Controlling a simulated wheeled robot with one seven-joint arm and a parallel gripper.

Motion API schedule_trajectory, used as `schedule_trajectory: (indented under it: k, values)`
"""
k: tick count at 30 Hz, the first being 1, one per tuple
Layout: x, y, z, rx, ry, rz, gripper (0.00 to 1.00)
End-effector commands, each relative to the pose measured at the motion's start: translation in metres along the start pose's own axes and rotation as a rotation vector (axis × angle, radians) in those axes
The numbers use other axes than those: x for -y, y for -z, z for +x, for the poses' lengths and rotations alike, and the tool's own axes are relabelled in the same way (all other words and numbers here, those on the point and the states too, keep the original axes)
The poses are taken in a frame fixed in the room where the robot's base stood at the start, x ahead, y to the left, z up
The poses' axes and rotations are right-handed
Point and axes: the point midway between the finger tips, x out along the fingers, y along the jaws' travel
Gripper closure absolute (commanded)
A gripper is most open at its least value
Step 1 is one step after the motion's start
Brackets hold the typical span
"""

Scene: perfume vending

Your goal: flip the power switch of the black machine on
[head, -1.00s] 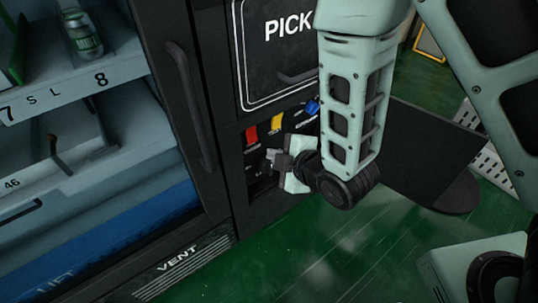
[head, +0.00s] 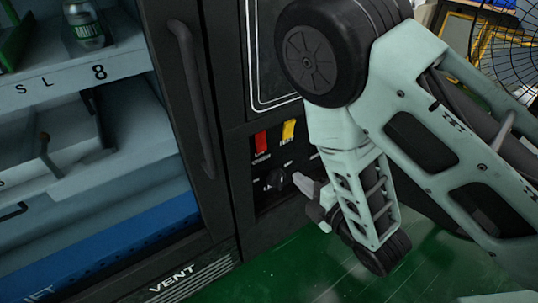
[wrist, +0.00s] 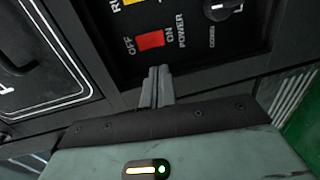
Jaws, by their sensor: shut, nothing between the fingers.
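The black machine (head: 222,90) has a switch panel low on its front. A red power switch (head: 261,143) sits there; in the wrist view the red switch (wrist: 150,40) lies between the words OFF and ON, beside the label POWER. I cannot tell which way it is tipped. My gripper (head: 303,183) is at the panel, below and right of the red switch in the head view. In the wrist view my gripper (wrist: 158,72) is shut and empty, its tips just below the red switch in the picture. I cannot tell if they touch the panel.
A yellow switch (head: 288,130) is right of the red one, and a black knob (head: 274,180) is below, close to my fingertips. A vertical door handle (head: 190,95) sticks out at left. Green floor (head: 290,265) is open below; a fan (head: 510,60) stands at far right.

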Motion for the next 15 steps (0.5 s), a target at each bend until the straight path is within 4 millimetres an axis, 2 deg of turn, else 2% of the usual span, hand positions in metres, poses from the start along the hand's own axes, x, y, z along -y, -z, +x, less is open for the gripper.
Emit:
schedule_trajectory:
  k: [7, 15]
  values:
    - [0.004, 0.0, 0.027, 0.0, -0.009, 0.001, 1.0]
    - [0.005, 0.001, 0.039, 0.001, -0.006, 0.002, 1.0]
